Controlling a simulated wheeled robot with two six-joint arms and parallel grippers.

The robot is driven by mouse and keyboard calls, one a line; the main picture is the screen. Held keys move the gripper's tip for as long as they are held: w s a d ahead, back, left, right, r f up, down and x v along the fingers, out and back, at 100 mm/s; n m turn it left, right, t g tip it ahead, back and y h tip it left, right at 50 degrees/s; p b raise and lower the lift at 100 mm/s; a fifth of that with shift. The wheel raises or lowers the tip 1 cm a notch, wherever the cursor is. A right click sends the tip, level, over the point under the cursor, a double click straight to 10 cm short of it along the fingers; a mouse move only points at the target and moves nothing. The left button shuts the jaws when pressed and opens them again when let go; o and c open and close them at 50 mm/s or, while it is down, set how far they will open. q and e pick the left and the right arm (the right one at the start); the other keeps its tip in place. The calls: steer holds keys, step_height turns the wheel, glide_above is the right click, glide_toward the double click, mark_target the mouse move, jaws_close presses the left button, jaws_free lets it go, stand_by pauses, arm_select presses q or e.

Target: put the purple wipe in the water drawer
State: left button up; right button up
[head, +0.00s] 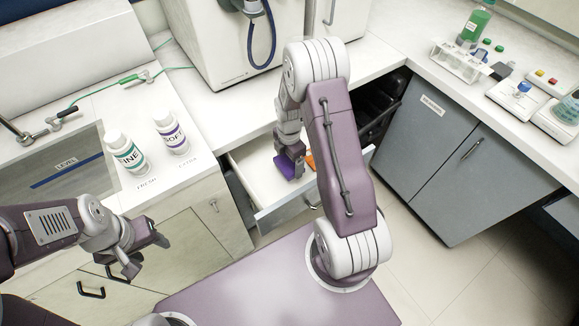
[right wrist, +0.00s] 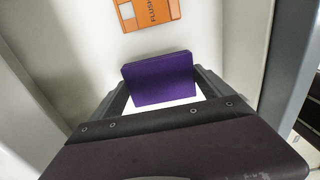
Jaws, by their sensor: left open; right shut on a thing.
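The purple wipe (head: 287,166) is a small dark purple block, also in the right wrist view (right wrist: 158,80). My right gripper (head: 292,158) is shut on it, with one finger on each side in the right wrist view. It holds the wipe over or within an open white drawer (head: 248,161) with a grey front. I cannot tell whether the wipe touches the drawer floor. No label is readable on this drawer. My left gripper (head: 142,256) is open and empty at the lower left, away from the drawer.
An orange packet marked FLUSH (right wrist: 148,12) lies in the drawer, apart from the wipe; it also shows in the head view (head: 310,160). Two labelled bottles, one green-lettered (head: 126,154) and one purple-lettered (head: 171,133), stand on the left counter. A grey cabinet (head: 437,150) stands right.

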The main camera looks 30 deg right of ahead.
mark_target(289, 163)
steer(key=shift+f, duration=1.8)
steer(key=shift+s+f, duration=0.1)
steer(key=o, duration=1.1)
steer(key=shift+c, duration=0.2)
step_height(289, 163, up, 12)
steer(key=shift+r+p, duration=0.15)
steer(key=shift+p, duration=0.2)
steer(key=s+a+r+m, duration=0.2)
steer(key=s+a+m, duration=0.2)
steer(key=m, duration=0.5)
steer(key=s+a+r+m+t, duration=0.1)
steer(key=s+a+m, duration=0.3)
steer(key=s+m, duration=0.4)
steer(key=shift+s+a+r+m, duration=0.3)
steer(key=shift+r+m, duration=0.45)
steer(key=shift+m, duration=0.45)
